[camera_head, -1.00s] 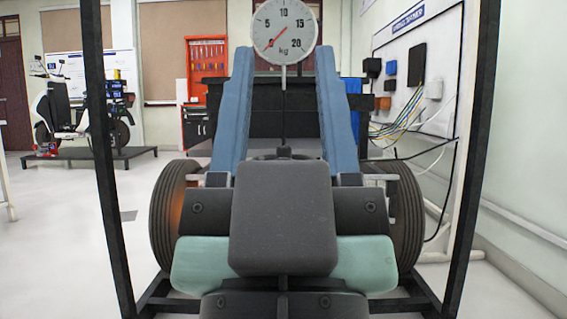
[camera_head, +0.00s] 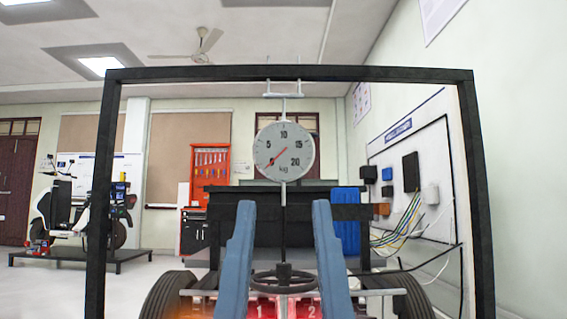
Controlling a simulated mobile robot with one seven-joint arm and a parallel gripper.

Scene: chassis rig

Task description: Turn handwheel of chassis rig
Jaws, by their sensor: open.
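The handwheel (camera_head: 263,281) is a dark, spoked ring with a black hub, low in the middle of the head view on the rig. My gripper (camera_head: 283,206) shows as two long blue fingers pointing up and away, one left and one right of the wheel in the picture. The fingers are apart with nothing between their tips. The wheel's outer edges are partly hidden behind the fingers. I cannot tell how far in depth the fingers are from the wheel. A dial scale (camera_head: 284,150) marked in kg hangs above, its red needle pointing lower left.
A black frame (camera_head: 290,74) surrounds the rig. Tyres (camera_head: 170,295) stand at both lower sides. Red light glows around plates marked 1 and 2 below the wheel. A wired wall board (camera_head: 415,180) is right; a scooter (camera_head: 65,210) on a stand is left.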

